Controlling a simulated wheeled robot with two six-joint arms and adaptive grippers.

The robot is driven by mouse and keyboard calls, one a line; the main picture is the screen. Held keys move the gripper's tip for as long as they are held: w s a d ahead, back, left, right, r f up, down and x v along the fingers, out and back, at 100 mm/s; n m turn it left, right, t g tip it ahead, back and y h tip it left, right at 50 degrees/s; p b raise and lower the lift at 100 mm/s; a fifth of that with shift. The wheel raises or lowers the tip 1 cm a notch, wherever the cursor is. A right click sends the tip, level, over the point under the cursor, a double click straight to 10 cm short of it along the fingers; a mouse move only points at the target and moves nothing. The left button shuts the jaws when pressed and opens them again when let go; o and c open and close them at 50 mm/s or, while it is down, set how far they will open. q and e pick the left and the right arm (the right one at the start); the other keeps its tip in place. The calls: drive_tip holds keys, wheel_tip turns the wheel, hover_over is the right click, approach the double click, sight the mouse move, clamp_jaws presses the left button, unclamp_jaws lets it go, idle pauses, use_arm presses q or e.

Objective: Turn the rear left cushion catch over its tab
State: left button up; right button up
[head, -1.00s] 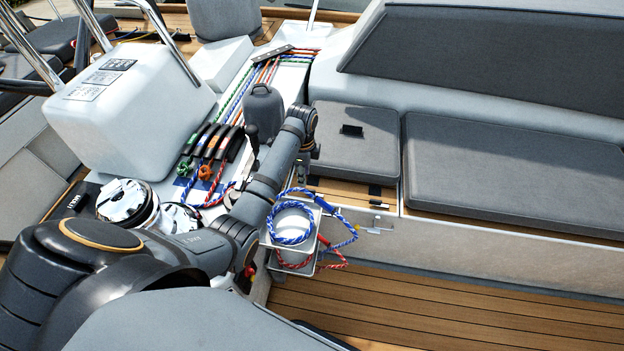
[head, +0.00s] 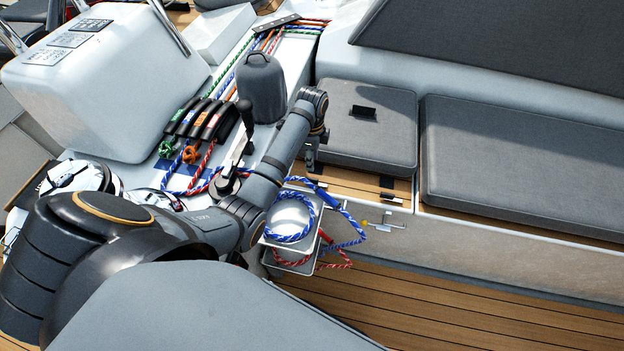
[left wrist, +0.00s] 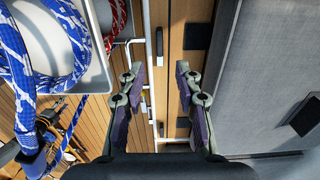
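The grey seat cushion (head: 350,138) lies on the wooden bench, with a small black patch on its top. At its front edge is a dark tab (head: 387,182), and a small dark catch (head: 389,197) lies on the wood just in front of it. The tab also shows in the left wrist view (left wrist: 197,36). Another small dark fitting (left wrist: 183,122) lies on the wood between my fingers in that view; I cannot tell its turn. My left gripper (head: 313,153) is by the cushion's left front corner, pointing down. In the wrist view its fingers (left wrist: 157,85) are apart and empty.
A metal bin (head: 292,222) with blue and red rope coils hangs beside the left arm. A grey canister-like block (head: 262,88) and a winch lever stand behind the arm. A longer cushion (head: 520,160) lies to the right. The wooden floor (head: 400,310) is clear.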

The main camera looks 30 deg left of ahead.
sight(312, 179)
use_arm(q)
wheel_tip(312, 179, down, 10)
drive_tip(key=shift+f+b, duration=0.15)
drive_tip(key=shift+b, duration=0.75)
use_arm(e)
drive_tip(key=shift+w+d+f, duration=0.1)
drive_tip(key=shift+w+f, duration=0.05)
drive_tip(key=shift+f, duration=0.75)
use_arm(q)
clamp_jaws()
